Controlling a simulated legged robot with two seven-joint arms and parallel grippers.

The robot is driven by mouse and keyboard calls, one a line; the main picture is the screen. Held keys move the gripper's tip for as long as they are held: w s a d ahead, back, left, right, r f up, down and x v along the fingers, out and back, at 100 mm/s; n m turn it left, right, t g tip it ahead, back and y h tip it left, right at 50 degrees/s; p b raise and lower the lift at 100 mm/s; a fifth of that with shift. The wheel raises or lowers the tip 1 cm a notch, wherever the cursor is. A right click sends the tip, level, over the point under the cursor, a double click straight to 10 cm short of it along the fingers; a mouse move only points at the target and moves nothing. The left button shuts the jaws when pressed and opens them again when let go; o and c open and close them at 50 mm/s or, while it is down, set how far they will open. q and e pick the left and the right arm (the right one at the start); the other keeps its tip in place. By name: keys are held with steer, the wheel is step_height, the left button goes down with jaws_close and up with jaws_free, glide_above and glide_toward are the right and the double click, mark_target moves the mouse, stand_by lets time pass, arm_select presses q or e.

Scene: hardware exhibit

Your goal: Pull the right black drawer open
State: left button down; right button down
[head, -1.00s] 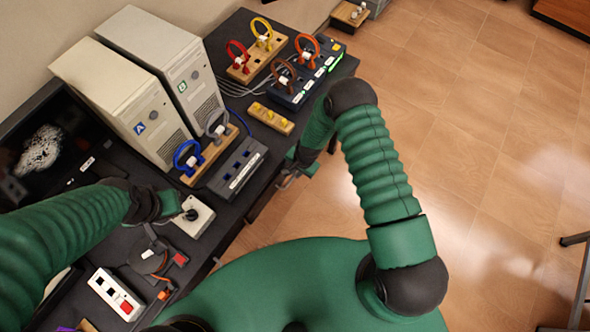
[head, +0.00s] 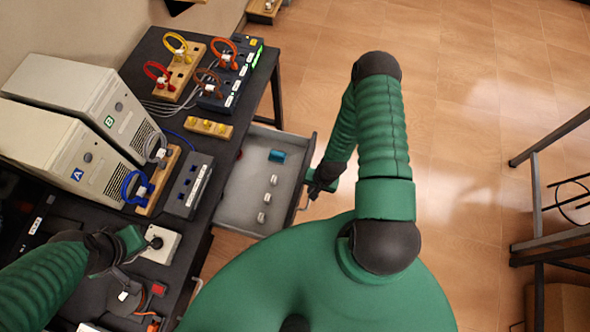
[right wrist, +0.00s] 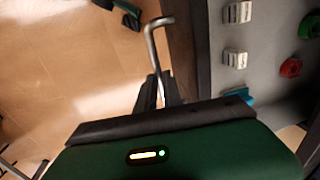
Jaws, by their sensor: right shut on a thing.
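The right black drawer (head: 236,205) stands well out from under the dark table, its grey inside showing. It holds a teal piece (head: 277,156) and several small pale pieces (head: 266,198). My right gripper (head: 314,189) is at the drawer's front. In the right wrist view, my right gripper (right wrist: 158,95) is shut on the metal bar handle (right wrist: 153,45), whose bent end shows beyond the fingers. My left gripper (head: 138,240) is over the table beside a white box with a black knob (head: 160,246); its fingers are not clear.
Two beige computer towers (head: 75,100) stand on the table (head: 150,65). Plug boards with coloured cable loops (head: 182,65) and a dark socket block (head: 189,185) are near its edge. Wooden floor (head: 450,130) is open to the right, with a metal-legged frame (head: 537,190) at far right.

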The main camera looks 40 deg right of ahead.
steer(key=s+d, duration=0.4)
steer(key=s, duration=0.1)
steer(key=shift+s, duration=0.3)
steer(key=shift+d, duration=0.1)
steer(key=c, duration=1.5)
jaws_free()
steer(key=shift+w, duration=0.1)
steer(key=r, duration=0.5)
steer(key=s+d+r, duration=0.1)
steer(key=r, duration=0.5)
steer(key=s+d+r, duration=0.1)
steer(key=r, duration=0.4)
steer(key=shift+s+r, duration=0.15)
steer(key=shift+r, duration=0.05)
steer(key=shift+d, duration=0.1)
